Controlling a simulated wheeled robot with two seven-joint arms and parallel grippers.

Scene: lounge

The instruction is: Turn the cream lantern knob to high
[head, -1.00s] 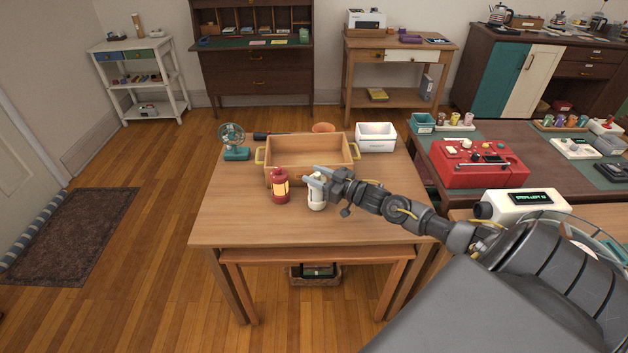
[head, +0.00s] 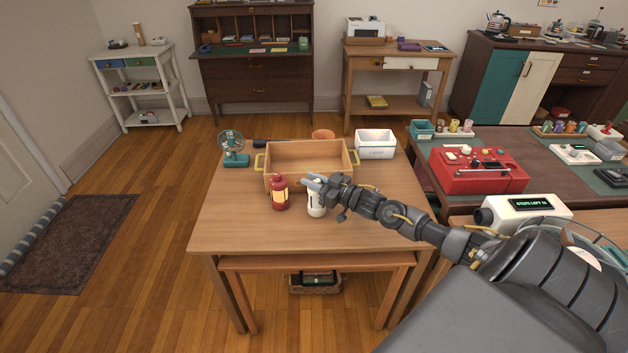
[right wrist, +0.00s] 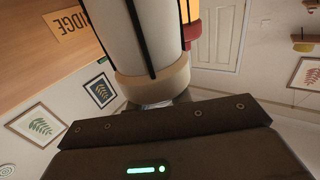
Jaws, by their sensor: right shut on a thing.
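The cream lantern (head: 316,208) stands upright near the middle of the wooden table (head: 230,227). My right gripper (head: 311,183) reaches in from the right and is shut at the lantern's top. In the right wrist view the lantern's pale body with dark bars (right wrist: 146,35) and its cream end collar (right wrist: 152,82) are close to the gripper. The knob itself is hidden between the collar and the gripper, so its setting cannot be read. My left gripper is not in view.
A red lantern (head: 279,194) with a yellow pane stands just left of the cream one. A wooden tray (head: 300,155) with brass handles is behind them. A teal fan (head: 234,150) and a white bin (head: 375,144) stand farther back. The table's front is clear.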

